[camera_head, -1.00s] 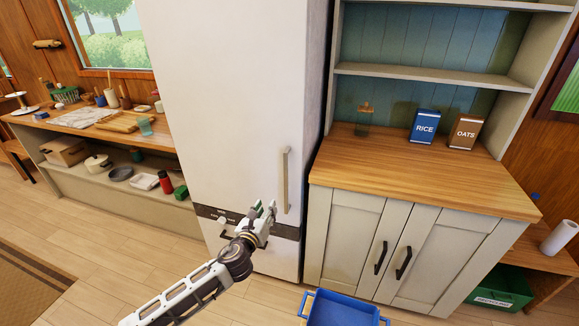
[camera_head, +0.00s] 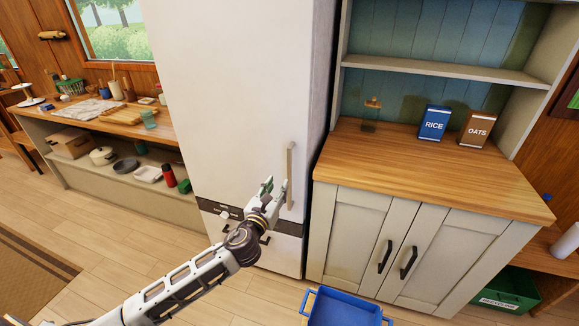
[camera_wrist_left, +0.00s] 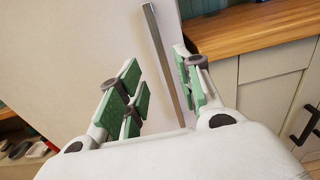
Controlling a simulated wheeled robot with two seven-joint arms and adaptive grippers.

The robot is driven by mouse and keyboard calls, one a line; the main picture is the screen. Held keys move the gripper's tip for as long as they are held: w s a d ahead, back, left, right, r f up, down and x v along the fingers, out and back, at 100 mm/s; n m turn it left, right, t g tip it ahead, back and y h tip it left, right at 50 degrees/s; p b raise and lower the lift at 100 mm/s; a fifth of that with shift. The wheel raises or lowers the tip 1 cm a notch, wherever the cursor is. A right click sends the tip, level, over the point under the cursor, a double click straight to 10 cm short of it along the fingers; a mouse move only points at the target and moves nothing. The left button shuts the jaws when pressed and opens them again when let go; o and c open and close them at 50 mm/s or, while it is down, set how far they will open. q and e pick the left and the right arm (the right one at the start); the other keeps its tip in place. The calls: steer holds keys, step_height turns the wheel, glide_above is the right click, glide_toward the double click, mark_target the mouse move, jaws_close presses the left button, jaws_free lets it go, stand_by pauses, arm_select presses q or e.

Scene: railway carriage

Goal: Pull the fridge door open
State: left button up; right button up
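The tall white fridge (camera_head: 235,90) stands in the middle of the head view with its door shut. Its long vertical handle (camera_head: 290,175) is on the door's right side. My left gripper (camera_head: 275,189) is just left of the handle's lower part. In the left wrist view the gripper (camera_wrist_left: 158,88) is open, with green-padded fingers apart. The handle (camera_wrist_left: 160,50) shows between and beyond the fingers, nearer the right one. I cannot tell whether any finger touches it. My right gripper is in neither view.
A cabinet with a wooden top (camera_head: 430,170) stands close on the right, holding a rice box (camera_head: 433,122) and an oats box (camera_head: 477,129). A blue crate (camera_head: 345,309) lies on the floor in front. A low shelf unit (camera_head: 90,170) stands left. Open floor lies front left.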

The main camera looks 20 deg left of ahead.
mark_target(289, 166)
arm_select(q)
steer(key=shift+w+d, duration=0.15)
steer(key=shift+w, duration=3.15)
steer(key=shift+w+d, duration=0.1)
steer(key=shift+w, duration=3.15)
jaws_close()
